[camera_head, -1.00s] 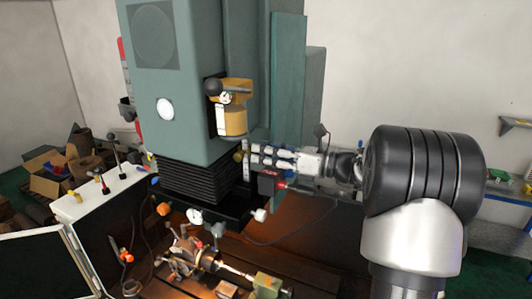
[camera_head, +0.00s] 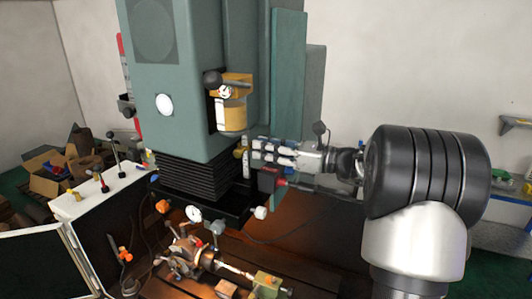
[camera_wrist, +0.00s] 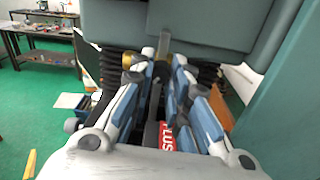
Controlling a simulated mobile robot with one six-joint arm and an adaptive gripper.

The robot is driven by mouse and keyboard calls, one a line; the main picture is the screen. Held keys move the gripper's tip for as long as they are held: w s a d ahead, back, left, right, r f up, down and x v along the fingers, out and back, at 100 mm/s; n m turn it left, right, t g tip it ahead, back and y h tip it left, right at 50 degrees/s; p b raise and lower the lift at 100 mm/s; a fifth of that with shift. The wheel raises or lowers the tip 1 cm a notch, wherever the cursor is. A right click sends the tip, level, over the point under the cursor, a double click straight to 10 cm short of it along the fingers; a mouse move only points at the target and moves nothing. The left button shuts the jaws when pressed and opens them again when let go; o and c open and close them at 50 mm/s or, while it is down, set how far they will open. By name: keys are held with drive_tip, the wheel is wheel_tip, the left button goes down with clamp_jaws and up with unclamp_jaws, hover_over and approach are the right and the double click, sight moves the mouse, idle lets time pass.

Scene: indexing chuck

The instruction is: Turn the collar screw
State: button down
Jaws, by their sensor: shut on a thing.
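My gripper (camera_head: 251,151) reaches in from the right at the side of the green machine head (camera_head: 180,125). In the wrist view the fingertips (camera_wrist: 163,50) pinch a narrow grey upright piece, which I take to be the collar screw (camera_wrist: 161,48). A small brass knob (camera_wrist: 128,60) is just left of the fingertips; in the head view this knob (camera_head: 238,153) lies just beyond them. The fingers hide most of the gripped piece.
Black bellows (camera_head: 195,180) are left of and below the gripper. A dial gauge (camera_head: 194,213) and the machine table (camera_head: 190,288) are below. A green column (camera_head: 289,95) stands behind.

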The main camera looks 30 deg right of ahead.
drive_tip(key=n+b, duration=0.4)
drive_tip(key=shift+f, duration=0.15)
drive_tip(key=n+b, duration=0.4)
drive_tip(key=n, duration=0.1)
drive_tip(key=shift+h+b, duration=0.3)
drive_tip(key=shift+b, duration=0.05)
drive_tip(key=n+b, duration=0.4)
drive_tip(key=b, duration=0.1)
drive_tip(key=n+b, duration=0.4)
drive_tip(key=shift+n+b, duration=0.3)
drive_tip(key=n+b, duration=0.8)
drive_tip(key=shift+n+t+h, duration=0.3)
drive_tip(key=shift+n, duration=0.1)
drive_tip(key=n+b, duration=0.3)
drive_tip(key=n, duration=0.1)
drive_tip(key=shift+b, duration=0.3)
drive_tip(key=shift+r+n+b, duration=0.2)
drive_tip(key=shift+n+b, duration=0.7)
drive_tip(key=shift+n, duration=0.9)
